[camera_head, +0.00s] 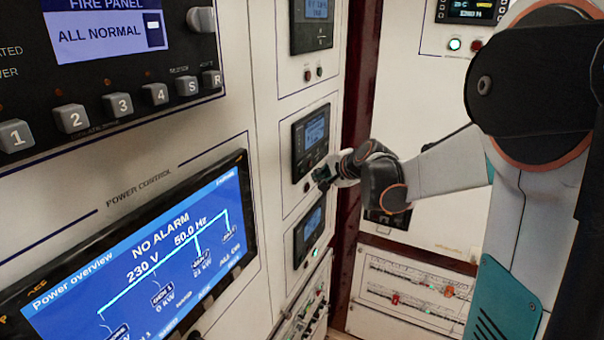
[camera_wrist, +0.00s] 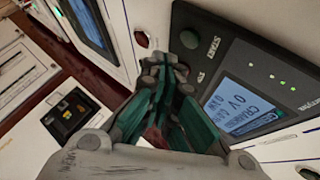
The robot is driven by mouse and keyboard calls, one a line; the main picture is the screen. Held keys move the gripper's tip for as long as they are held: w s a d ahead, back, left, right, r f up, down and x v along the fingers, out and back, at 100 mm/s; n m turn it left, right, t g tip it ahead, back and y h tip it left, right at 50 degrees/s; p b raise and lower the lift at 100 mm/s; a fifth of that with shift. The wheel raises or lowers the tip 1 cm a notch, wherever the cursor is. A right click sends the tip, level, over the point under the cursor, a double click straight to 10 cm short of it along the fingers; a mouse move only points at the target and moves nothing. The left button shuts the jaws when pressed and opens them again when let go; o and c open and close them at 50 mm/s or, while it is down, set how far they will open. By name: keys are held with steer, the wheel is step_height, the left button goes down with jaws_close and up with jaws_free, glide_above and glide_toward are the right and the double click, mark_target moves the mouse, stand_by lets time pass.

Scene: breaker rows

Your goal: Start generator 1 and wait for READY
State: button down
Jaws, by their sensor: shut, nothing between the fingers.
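My gripper (camera_head: 324,174) is shut and empty at the lower edge of the middle controller (camera_head: 311,140) on the white panel wall. In the wrist view, my gripper's closed fingertips (camera_wrist: 164,68) are close to the controller's dark face (camera_wrist: 222,52), beside a round dark button (camera_wrist: 189,39) labelled START. I cannot tell whether the tips touch the face. The controller's screen (camera_wrist: 246,103) is lit blue, appears to read CRANKING, and shows 0 V. My fingers hide part of its button row. The large power display (camera_head: 150,260) shows NO ALARM, 230 V, 50.0 Hz and GEN 1 at 0 kW.
Other controllers sit above (camera_head: 316,12) and below (camera_head: 310,230) the middle one. A fire panel (camera_head: 110,35) reading ALL NORMAL is at upper left. A breaker row (camera_head: 310,310) lies below. A dark red post (camera_head: 365,90) and another white cabinet (camera_head: 415,110) stand behind my arm.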

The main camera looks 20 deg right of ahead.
steer(key=s+d, duration=0.2)
steer(key=shift+s, duration=0.4)
stand_by(0.6)
